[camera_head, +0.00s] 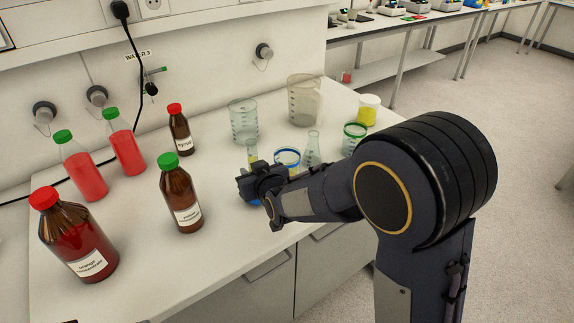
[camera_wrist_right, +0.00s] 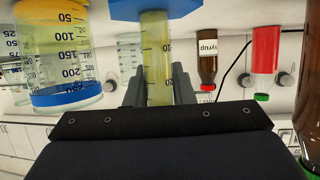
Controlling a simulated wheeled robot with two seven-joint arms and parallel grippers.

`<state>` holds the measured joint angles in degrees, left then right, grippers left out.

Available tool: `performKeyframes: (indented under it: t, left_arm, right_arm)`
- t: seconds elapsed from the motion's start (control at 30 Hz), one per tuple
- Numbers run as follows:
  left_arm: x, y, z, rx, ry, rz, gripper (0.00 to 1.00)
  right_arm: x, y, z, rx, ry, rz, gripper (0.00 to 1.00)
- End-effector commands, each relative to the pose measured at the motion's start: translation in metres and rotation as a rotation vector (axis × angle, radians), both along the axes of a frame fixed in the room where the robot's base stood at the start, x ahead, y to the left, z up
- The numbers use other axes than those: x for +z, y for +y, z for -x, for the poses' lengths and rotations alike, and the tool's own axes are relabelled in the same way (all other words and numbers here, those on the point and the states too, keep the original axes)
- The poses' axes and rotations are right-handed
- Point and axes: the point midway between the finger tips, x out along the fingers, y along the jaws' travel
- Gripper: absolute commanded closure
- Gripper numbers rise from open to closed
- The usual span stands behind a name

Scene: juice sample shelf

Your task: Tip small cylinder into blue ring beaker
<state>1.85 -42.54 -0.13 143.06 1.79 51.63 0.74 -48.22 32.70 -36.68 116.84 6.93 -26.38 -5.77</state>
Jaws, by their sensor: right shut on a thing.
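The small cylinder (camera_head: 252,154) is clear, graduated and holds pale yellow liquid; its blue base shows below my gripper. In the right wrist view, which looks upside down, the cylinder (camera_wrist_right: 156,60) stands between my fingers with its blue base at the top. My right gripper (camera_head: 258,182) is shut on it and keeps it about upright. Whether the base touches the bench is unclear. The blue ring beaker (camera_head: 287,157) stands just right of the cylinder, partly hidden by my arm. In the wrist view, the beaker (camera_wrist_right: 62,62) shows yellow at its bottom. My left gripper is not in view.
A conical flask (camera_head: 312,150), a green-rimmed beaker (camera_head: 354,137) and a yellow jar (camera_head: 368,110) stand right of the blue ring beaker. Larger beakers (camera_head: 243,120) stand behind. Brown bottles (camera_head: 181,195) and red-filled bottles (camera_head: 84,172) stand left.

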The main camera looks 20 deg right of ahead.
Motion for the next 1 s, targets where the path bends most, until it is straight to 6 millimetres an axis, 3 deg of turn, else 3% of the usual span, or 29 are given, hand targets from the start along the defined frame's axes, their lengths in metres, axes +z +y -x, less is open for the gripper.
performKeyframes:
  t: [0.43,1.0]
  left_arm:
    - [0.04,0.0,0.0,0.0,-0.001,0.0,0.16]
    - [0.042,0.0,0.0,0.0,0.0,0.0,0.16]
  right_arm:
    - [0.03,0.032,0.014,0.003,0.002,-0.002,1.0]
    - [0.03,0.037,0.016,0.0,0.001,-0.004,1.0]
